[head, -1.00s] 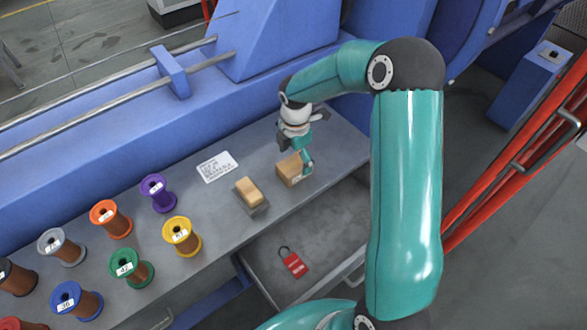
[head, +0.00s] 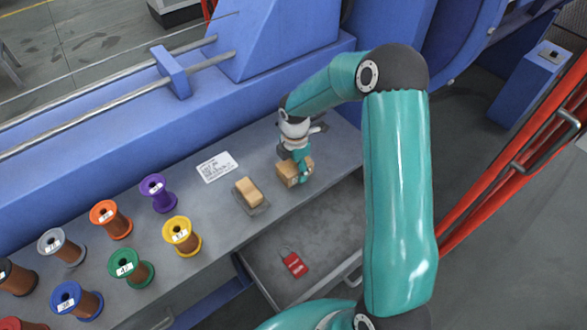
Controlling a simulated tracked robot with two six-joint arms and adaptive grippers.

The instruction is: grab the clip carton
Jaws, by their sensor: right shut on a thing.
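The clip carton (head: 286,177) is a small brown cardboard box on the grey bench top, near its right end. My right gripper (head: 298,166) comes down over it from above and is shut on it, with one teal finger along its right side. The far side of the carton and the other finger are largely hidden by the gripper. The carton appears to be at bench level; I cannot tell whether it touches the top. My left gripper is not in view.
A tan block (head: 248,188) in a small grey tray sits just left of the carton. A white label card (head: 217,167) lies behind it. Several wire spools, such as the yellow one (head: 182,236), stand further left. Below is an open drawer with a red tag (head: 294,264).

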